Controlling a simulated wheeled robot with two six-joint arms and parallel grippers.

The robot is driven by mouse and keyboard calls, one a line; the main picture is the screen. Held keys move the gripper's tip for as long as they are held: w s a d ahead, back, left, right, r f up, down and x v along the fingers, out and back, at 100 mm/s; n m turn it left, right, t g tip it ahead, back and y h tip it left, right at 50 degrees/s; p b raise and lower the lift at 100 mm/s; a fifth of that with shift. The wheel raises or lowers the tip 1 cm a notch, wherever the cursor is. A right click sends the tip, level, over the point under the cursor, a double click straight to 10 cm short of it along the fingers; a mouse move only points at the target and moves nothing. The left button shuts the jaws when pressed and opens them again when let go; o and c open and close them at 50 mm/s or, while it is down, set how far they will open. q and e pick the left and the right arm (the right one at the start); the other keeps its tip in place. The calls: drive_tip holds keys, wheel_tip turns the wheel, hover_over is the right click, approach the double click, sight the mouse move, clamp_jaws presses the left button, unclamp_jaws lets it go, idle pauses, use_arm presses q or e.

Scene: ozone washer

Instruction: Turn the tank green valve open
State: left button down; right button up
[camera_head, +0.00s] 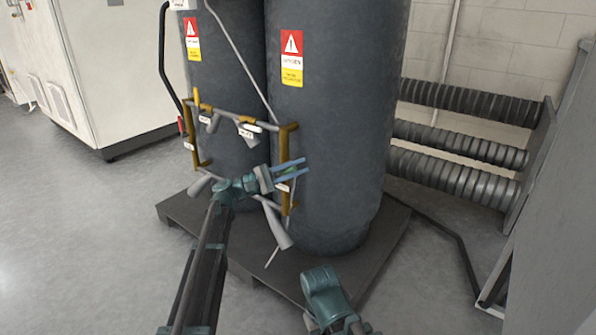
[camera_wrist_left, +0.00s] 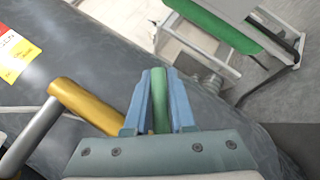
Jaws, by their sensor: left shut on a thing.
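The green valve handle (camera_wrist_left: 159,108) is a slim green bar between the two blue fingers of my left gripper (camera_wrist_left: 160,100) in the left wrist view. The fingers are shut on it, one on each side. In the head view my left gripper (camera_head: 291,168) reaches the front of the right-hand dark grey tank (camera_head: 335,120). A bit of the green handle (camera_head: 289,171) shows between its fingers there, close to the yellow pipe (camera_head: 287,140). The handle's base is largely hidden by the gripper. Part of my right arm shows at the bottom, but its fingers do not.
A second grey tank (camera_head: 222,65) stands at left on the same dark pallet (camera_head: 185,210). Yellow and grey pipes, white tags and hoses run across the tank fronts. Ribbed dark pipes (camera_head: 470,103) are at right. A white cabinet (camera_head: 100,70) stands at left; floor before it is clear.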

use_arm(q)
drive_tip(key=c, duration=0.8)
unclamp_jaws()
drive_tip(key=shift+o, duration=0.2)
drive_tip(key=shift+r, duration=0.1)
drive_tip(key=s+r+p, duration=0.2)
drive_tip(key=s, duration=0.6)
drive_tip(key=s+r+p, duration=0.2)
drive_tip(key=s+p, duration=0.1)
drive_tip(key=s, duration=0.5)
drive_tip(key=shift+d+r, duration=0.15)
drive_tip(key=shift+r, duration=0.25)
drive_tip(key=shift+c, duration=0.3)
